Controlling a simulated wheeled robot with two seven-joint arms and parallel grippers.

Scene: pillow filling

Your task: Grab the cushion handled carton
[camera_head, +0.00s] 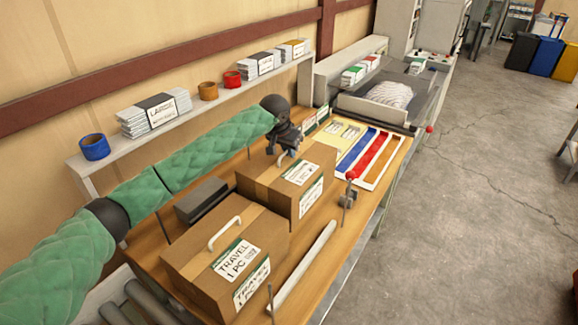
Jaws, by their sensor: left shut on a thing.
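Two brown cardboard cartons stand on the wooden table. The nearer carton (215,262) has a white handle and labels reading "TRAVEL 1 PC". The farther carton (275,190) has labels whose top word is too small to read, with "1 PC" below. My left gripper (287,154) is at the top of the farther carton, shut on its handle, which is mostly hidden by the fingers. The carton appears to rest on the table. My right gripper is not in view.
A shelf (200,105) behind holds tape rolls and stacked packs. A dark grey block (202,200) lies beside the cartons. A white bar (303,268) runs along the front edge. A tray of coloured strips (372,158) and a machine with a striped pillow (390,94) stand beyond.

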